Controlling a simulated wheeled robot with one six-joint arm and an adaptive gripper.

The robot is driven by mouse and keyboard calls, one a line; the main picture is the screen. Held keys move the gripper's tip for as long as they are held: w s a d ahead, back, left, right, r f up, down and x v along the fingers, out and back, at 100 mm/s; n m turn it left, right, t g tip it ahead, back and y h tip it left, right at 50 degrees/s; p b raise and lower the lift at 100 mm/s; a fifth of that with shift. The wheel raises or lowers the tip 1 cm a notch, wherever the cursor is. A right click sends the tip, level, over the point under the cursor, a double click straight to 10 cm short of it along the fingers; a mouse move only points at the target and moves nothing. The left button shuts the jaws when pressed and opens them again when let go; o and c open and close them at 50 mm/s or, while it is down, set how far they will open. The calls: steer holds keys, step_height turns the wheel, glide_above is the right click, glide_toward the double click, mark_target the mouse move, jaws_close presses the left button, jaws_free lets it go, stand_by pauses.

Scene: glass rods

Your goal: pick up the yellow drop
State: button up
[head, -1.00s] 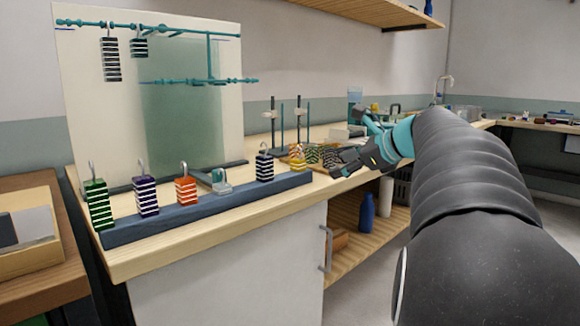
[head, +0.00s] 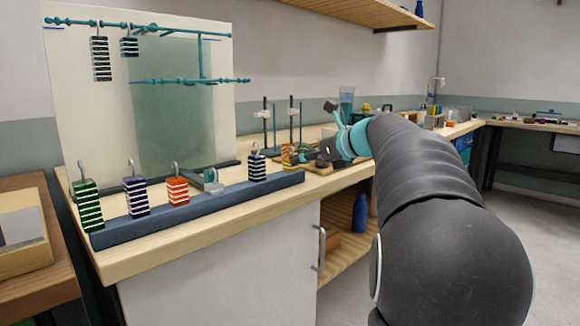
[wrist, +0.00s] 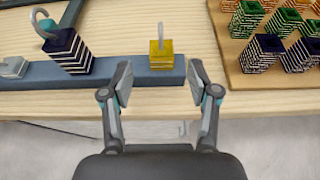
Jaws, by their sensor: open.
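The yellow drop (wrist: 161,55) is a small yellow block with a hook on top. In the wrist view it stands on the right part of the blue-grey rail. In the head view only part of the yellow drop (head: 287,152) shows beside my gripper. My gripper (wrist: 159,84) is open and empty. In the wrist view its two fingers point toward the drop, one on each side and nearer the camera, and do not touch it. In the head view my gripper (head: 317,152) is at the rail's right end, partly hidden by my arm.
A dark navy striped block (wrist: 68,50) stands left of the drop on the rail (wrist: 120,76). A wooden board (wrist: 235,72) with several striped blocks lies to the right. Green (head: 88,206) and orange (head: 178,190) blocks stand farther left on the rail. A hanging frame (head: 215,81) rises behind.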

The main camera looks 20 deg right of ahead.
steer(key=shift+x, duration=2.7)
steer(key=shift+s+d+f, duration=0.1)
steer(key=shift+f, duration=0.1)
jaws_close()
